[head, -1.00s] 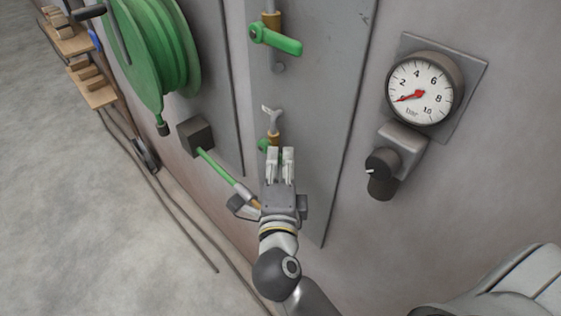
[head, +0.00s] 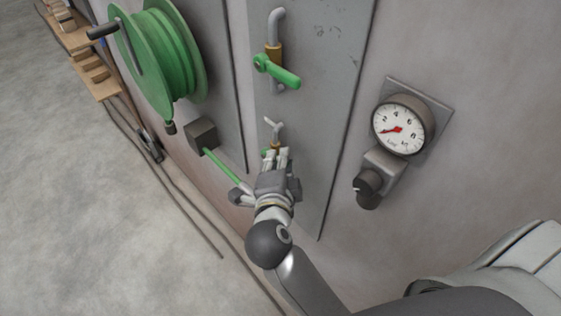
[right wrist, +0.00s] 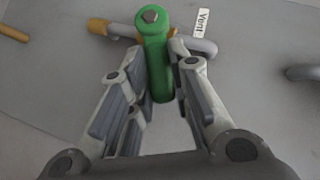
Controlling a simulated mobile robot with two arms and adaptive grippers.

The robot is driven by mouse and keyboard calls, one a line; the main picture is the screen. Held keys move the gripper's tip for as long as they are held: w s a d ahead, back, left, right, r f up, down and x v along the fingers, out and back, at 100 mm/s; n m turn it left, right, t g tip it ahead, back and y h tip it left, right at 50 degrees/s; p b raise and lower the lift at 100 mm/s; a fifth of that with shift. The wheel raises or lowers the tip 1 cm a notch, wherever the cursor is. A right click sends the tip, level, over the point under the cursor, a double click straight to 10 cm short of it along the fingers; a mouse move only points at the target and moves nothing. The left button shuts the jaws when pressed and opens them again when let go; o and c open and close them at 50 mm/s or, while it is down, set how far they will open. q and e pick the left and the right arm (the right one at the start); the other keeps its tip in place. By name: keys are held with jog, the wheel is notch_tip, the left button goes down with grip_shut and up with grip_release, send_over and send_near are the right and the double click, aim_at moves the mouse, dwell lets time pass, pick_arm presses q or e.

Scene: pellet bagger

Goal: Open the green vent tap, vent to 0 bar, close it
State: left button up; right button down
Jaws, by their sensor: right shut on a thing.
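The green vent tap (right wrist: 155,60) sits on a brass and grey pipe beside a small "Vent" label (right wrist: 201,23) in the right wrist view. Its lever lies across the pipe. My right gripper (right wrist: 160,62) is shut on the lever, one finger on each side. In the head view my right gripper (head: 277,157) hides most of this tap, and only a bit of green (head: 266,152) shows. The pressure gauge (head: 399,125) has its red needle near the low end of the scale, to the lower left. My left gripper is not in view.
A second green tap (head: 276,71) sits higher on the same grey panel (head: 325,70). A black knob (head: 369,187) is below the gauge. Cables lie on the floor.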

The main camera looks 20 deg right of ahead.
jog(key=shift+w+r+n, duration=0.15)
jog(key=shift+r+n, duration=0.1)
jog(key=shift+n, duration=0.05)
jog(key=shift+g, duration=0.3)
jog(key=c, duration=1.3)
grip_release()
jog(key=shift+f, duration=0.15)
